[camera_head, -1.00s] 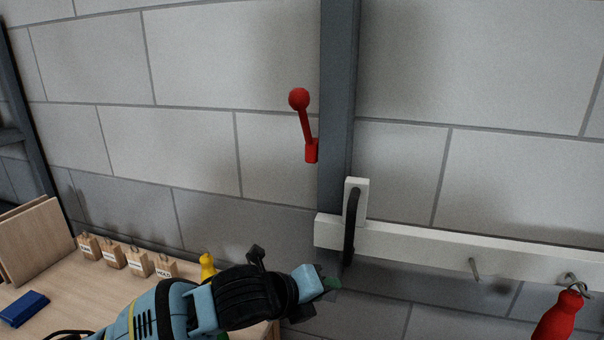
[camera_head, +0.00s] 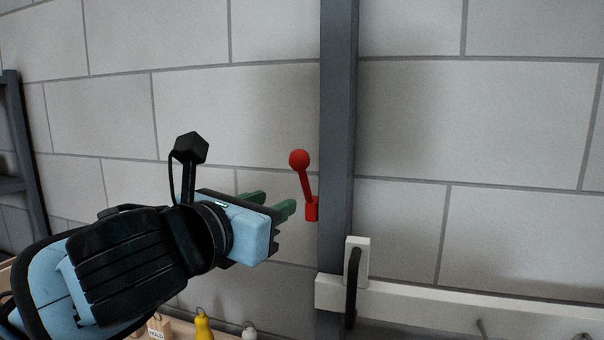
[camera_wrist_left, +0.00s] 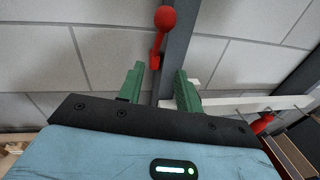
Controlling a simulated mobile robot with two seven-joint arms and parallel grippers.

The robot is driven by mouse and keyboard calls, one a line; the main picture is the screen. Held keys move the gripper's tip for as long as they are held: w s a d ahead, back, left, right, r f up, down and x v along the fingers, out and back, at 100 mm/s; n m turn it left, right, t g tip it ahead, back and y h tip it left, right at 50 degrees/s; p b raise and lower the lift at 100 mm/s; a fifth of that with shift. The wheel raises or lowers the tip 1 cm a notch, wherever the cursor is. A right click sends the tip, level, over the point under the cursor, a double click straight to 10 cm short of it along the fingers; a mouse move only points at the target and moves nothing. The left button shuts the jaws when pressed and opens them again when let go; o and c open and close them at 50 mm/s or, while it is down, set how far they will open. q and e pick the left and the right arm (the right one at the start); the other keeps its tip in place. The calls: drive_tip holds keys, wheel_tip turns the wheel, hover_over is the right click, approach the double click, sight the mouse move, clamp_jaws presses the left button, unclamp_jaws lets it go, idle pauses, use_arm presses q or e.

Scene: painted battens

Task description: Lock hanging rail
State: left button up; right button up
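The hanging rail (camera_head: 440,305) is a white batten that meets a dark grey upright post (camera_head: 338,120). A white block with a black handle (camera_head: 353,285) sits at its left end. A red lever with a ball knob (camera_head: 304,175) stands on the post's left side, tilted a little left at the top. My left gripper (camera_head: 275,207) is just left of the lever, with green fingers apart and nothing between them. In the left wrist view the open fingers (camera_wrist_left: 157,92) show with the red lever (camera_wrist_left: 162,35) ahead of them, not touching. My right gripper is not in view.
A wooden bench edge with a yellow object (camera_head: 203,326) and a small labelled wooden block (camera_head: 160,328) lies at the bottom left. Hooks stick out from the rail on the right. A dark frame (camera_head: 18,150) stands at the far left. The block wall is clear above.

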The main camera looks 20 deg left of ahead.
sight(300, 174)
use_arm(q)
drive_tip(key=shift+t, duration=0.4)
drive_tip(key=w, duration=0.3)
drive_tip(key=w+d+r, duration=0.1)
drive_tip(key=w, duration=0.3)
drive_tip(key=w+r, duration=0.1)
drive_tip(key=w, duration=0.3)
drive_tip(key=shift+d, duration=0.25)
clamp_jaws()
drive_tip(key=shift+r, duration=0.1)
